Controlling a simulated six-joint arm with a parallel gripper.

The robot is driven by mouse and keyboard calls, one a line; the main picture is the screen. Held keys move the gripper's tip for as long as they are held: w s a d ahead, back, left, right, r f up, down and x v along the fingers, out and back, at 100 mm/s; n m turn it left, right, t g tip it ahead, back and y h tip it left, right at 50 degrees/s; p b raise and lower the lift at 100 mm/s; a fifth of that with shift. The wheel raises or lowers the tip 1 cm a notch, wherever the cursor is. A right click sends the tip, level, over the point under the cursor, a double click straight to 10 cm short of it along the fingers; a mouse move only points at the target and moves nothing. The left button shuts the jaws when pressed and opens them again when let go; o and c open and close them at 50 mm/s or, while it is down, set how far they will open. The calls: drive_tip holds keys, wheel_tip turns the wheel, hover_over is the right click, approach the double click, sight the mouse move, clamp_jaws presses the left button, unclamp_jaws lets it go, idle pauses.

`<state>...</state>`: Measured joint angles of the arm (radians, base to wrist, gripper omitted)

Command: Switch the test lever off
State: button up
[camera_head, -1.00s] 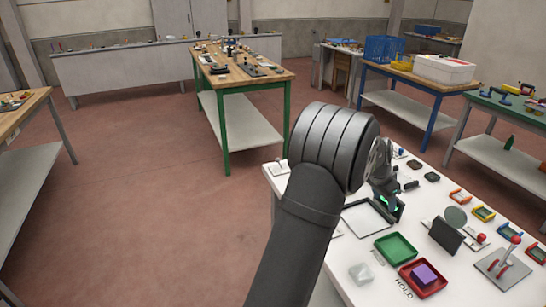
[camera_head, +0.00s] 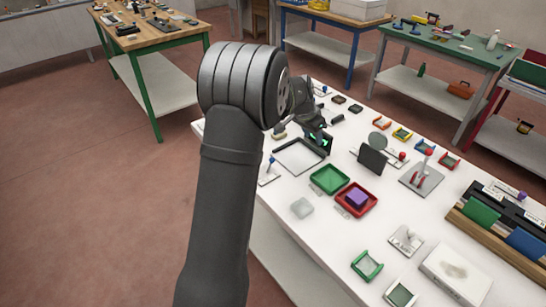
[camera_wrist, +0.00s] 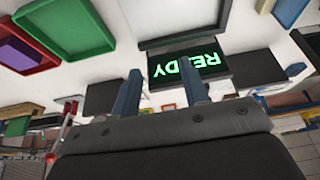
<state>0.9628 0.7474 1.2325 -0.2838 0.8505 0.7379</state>
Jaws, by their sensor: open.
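Several small levers stand on the white table; I cannot read a label that marks the test lever. A red-handled lever (camera_head: 421,173) stands on a grey plate right of centre. A blue-knobbed lever (camera_head: 269,167) stands on a small white plate at the left edge. Another red knob (camera_head: 402,156) sits beside a dark upright panel. My gripper is open and empty in the wrist view (camera_wrist: 162,88), its two fingers in front of a dark display (camera_wrist: 190,68) with green "READY" letters, upside down. In the head view my arm partly hides the gripper, near the glowing display (camera_head: 322,142).
A green tray (camera_head: 318,184) and a red tray (camera_head: 343,205) holding a purple block (camera_head: 356,199) lie mid-table. The dark upright panel (camera_head: 371,160) stands behind them.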

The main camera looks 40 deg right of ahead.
drive_tip(key=shift+w+a+r, duration=0.15)
drive_tip(key=shift+a, duration=0.1)
drive_tip(key=c, duration=0.3)
drive_tip(key=w+a+r+n+y, duration=0.1)
drive_tip(key=a+n, duration=0.1)
drive_tip(key=a, duration=0.1)
drive_tip(key=w+a+r+n+t+y, duration=0.1)
drive_tip(key=w+a+r+n, duration=0.1)
drive_tip(key=a, duration=0.1)
drive_tip(key=w+a+r+n+t+y, duration=0.1)
drive_tip(key=a+r+n, duration=0.1)
drive_tip(key=a, duration=0.1)
drive_tip(key=shift+w+a+r, duration=0.1)
drive_tip(key=shift+w+a, duration=0.1)
drive_tip(key=shift+w, duration=0.05)
clamp_jaws()
